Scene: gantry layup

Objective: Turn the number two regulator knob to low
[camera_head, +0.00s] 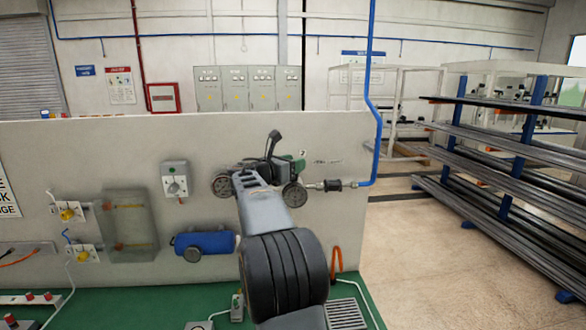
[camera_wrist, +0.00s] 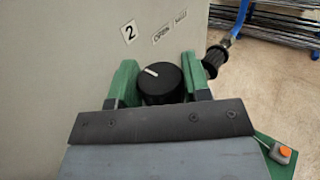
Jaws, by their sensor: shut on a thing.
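The black regulator knob (camera_wrist: 158,84) is round, with a white pointer mark that points to the upper left in the wrist view. The green fingers of my gripper (camera_wrist: 160,76) stand on both sides of it and are shut on it. A label with the number 2 (camera_wrist: 130,32) is on the grey panel above the knob. It also shows in the head view (camera_head: 303,154). Small word labels (camera_wrist: 160,36) sit to its right; one seems to read OPEN. In the head view my gripper (camera_head: 285,163) is at the panel and hides the knob.
A black fitting (camera_wrist: 215,58) sits just right of the fingers and joins a blue pipe (camera_head: 369,110). A blue cylinder (camera_head: 205,243) and a grey switch box (camera_head: 175,179) are on the panel (camera_head: 120,150) to the left. Racks of dark bars (camera_head: 500,150) stand at the right.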

